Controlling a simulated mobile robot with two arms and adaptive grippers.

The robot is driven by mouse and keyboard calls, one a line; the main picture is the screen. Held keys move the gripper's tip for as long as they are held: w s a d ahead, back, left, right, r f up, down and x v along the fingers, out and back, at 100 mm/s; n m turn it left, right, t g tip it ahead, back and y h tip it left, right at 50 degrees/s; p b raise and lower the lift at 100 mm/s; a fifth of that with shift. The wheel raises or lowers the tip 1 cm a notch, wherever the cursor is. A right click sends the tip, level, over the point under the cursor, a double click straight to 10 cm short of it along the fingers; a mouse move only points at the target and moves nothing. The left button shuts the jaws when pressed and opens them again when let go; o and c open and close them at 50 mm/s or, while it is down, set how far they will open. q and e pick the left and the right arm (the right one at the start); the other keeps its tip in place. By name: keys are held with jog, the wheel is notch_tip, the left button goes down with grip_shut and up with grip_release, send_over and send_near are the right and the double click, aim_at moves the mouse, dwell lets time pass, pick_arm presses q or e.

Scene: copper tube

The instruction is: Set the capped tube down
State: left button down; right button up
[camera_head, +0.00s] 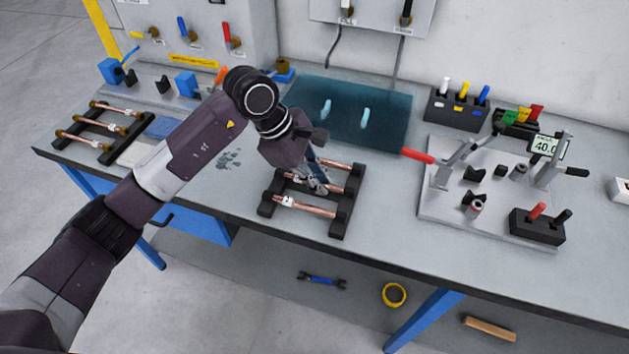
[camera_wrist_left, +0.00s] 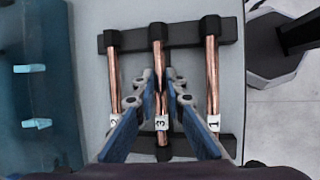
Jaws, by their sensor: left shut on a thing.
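My left gripper (camera_head: 319,188) points down over the middle black rack and is shut on the middle copper tube (camera_wrist_left: 158,65), labelled 3. Its black cap (camera_wrist_left: 158,31) shows at the rack's far bar in the left wrist view. The tube lies in line with the rack's middle place; I cannot tell whether it rests on the bars or is slightly above. On either side lie the tube labelled 2 (camera_wrist_left: 114,85) and the tube labelled 1 (camera_wrist_left: 211,75). The rack (camera_head: 341,222) stands near the table's front edge. My right gripper is not in view.
A second rack (camera_head: 80,147) with several copper tubes stands at the left. A dark teal mat (camera_head: 388,135) with two light blue pieces lies behind the middle rack. A fixture plate (camera_head: 440,210) with a red-handled clamp (camera_head: 418,156) stands at the right.

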pick_arm(q)
jog(key=shift+r, duration=0.1)
jog(key=shift+r+p, duration=0.25)
jog(key=shift+p, duration=0.35)
jog(key=shift+w+r, duration=0.1)
jog(key=shift+r, duration=0.25)
notch_tip(320, 180, up, 19)
jog(key=b, duration=0.4)
jog(key=s+a+f+m+g+y, duration=0.2)
jog(key=s+a+f+m+g, duration=0.3)
jog(key=s+a+f+m, duration=0.8)
jog(key=s+a+f, duration=0.2)
jog(key=a+f, duration=0.2)
jog(key=a, duration=0.2)
jog(key=shift+s+a+f+m+y, duration=0.15)
jog(key=shift+s+f+m+y, duration=0.1)
jog(key=shift+s+m+y, duration=0.1)
